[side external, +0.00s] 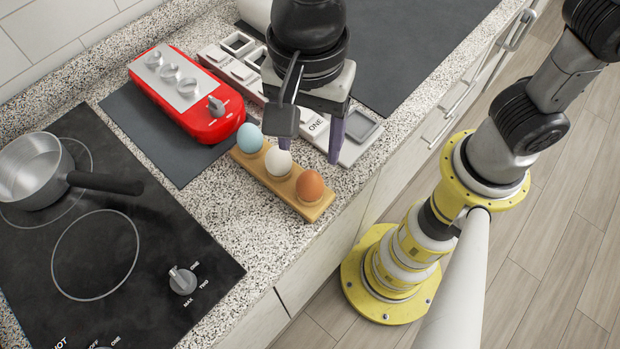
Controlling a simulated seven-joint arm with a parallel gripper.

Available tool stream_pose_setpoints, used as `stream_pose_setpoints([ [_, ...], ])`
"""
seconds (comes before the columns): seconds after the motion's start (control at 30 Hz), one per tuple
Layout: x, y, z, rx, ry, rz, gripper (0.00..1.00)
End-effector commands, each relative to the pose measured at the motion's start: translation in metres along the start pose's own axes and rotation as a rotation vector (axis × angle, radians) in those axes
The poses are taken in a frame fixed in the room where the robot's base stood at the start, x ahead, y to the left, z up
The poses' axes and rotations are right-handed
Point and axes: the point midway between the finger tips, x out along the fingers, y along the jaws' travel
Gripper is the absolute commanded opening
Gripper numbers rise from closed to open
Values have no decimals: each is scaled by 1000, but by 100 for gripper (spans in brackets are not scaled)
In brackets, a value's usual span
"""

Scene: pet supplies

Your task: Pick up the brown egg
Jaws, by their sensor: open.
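The brown egg (310,186) stands in the right-hand, front end of a wooden egg holder (318,211) on the speckled counter. A white egg (279,160) stands in the middle of the holder and a light blue egg (250,138) at its far left end. My gripper (310,150) is open and empty above and behind the holder. One finger hangs close to the white egg and partly overlaps its top; the other is behind the brown egg in the picture, apart from it.
A red device with knobs (190,95) lies on a dark mat behind the holder. A black hob (120,250) with a metal pot (35,170) is at the left. The counter's front edge is close to the holder.

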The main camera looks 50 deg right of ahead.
Motion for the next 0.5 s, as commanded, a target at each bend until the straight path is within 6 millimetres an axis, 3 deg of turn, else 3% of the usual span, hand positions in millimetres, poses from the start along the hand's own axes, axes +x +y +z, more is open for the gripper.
stream_pose_setpoints([
  [0.2, 36, 0, -1, 1, 1, 2, 66],
  [0.5, 59, 2, 1, 1, 1, 2, 66],
])
